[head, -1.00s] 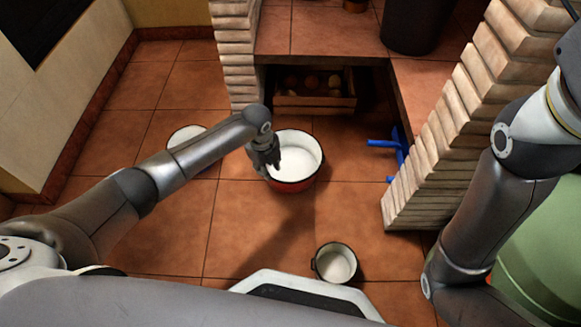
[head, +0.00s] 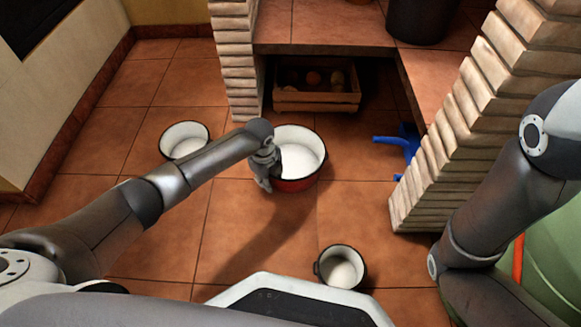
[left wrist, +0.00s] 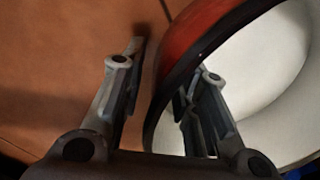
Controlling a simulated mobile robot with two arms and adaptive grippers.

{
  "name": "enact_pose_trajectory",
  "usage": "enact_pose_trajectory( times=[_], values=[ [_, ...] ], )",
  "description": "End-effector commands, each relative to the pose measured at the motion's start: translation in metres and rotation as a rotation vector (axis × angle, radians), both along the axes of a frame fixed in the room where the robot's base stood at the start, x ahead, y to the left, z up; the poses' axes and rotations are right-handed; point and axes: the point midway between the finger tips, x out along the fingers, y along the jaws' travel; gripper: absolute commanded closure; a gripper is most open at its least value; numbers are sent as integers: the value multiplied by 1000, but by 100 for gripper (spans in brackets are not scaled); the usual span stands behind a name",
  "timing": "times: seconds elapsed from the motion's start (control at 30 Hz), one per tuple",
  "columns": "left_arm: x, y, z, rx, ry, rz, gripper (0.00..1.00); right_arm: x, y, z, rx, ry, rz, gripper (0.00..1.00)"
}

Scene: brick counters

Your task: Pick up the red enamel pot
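The red enamel pot (head: 296,185), white inside with a dark rim, stands on the tiled floor below the brick counter. My left gripper (head: 265,178) is at its left edge, partly covering it. In the left wrist view, the pot's dark rim and red outer wall (left wrist: 192,32) run between the two fingers of my left gripper (left wrist: 165,75). One finger is outside the wall and the other is over the white inside. The fingers are apart, with a visible gap between the outer finger and the wall. My right arm shows at the right; its gripper is out of view.
A white pot (head: 185,139) stands to the left, and a smaller one (head: 341,267) nearer to me. A wooden crate (head: 318,98) sits under the counter. A blue object (head: 400,142) lies beside the brick pillar (head: 450,150).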

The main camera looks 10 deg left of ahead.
Motion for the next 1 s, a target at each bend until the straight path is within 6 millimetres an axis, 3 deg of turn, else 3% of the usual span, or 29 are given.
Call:
enact_pose_trajectory(
  times=[0.03,0.1,0.37,0.6,1.0],
  values=[
    [1,0,-11,0,0,0,72,0,0,-10,0,0,0,100],
    [1,-1,-13,0,-1,-1,72,0,0,-13,0,1,0,100],
    [1,-1,-12,0,-1,-1,72,0,0,-11,0,1,0,100],
    [1,-1,-12,0,-1,-1,100,0,0,-11,0,1,0,100],
    [3,-1,-10,-2,-5,-1,100,1,0,-11,0,1,0,100]
  ],
)
